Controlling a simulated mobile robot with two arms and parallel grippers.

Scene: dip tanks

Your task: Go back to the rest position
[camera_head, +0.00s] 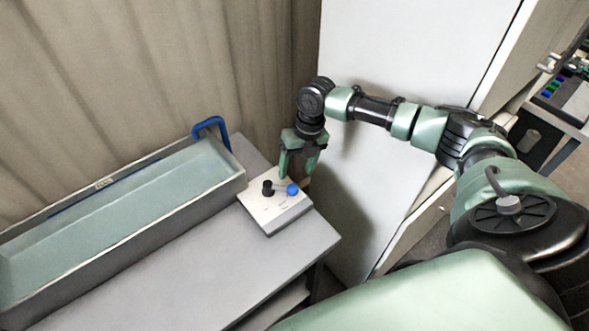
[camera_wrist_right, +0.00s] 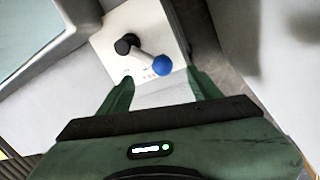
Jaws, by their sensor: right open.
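My right gripper (camera_head: 297,168) is open and empty, pointing down just above the back edge of a white control box. In the right wrist view its two green fingers (camera_wrist_right: 165,85) are spread, with the box beyond and between them. The white box (camera_head: 275,212) sits on the grey table. It carries a black knob (camera_head: 267,187) and a lever with a blue ball (camera_head: 292,189), which also shows in the right wrist view (camera_wrist_right: 162,65). The ball looks apart from the fingers. My left gripper is not in view.
A long grey tank (camera_head: 232,185) with pale liquid stands on the table (camera_head: 250,262), left of the box. A blue handle (camera_head: 222,124) rises at its far end. A beige curtain (camera_head: 150,60) and a white panel (camera_head: 400,50) stand behind. The table front is clear.

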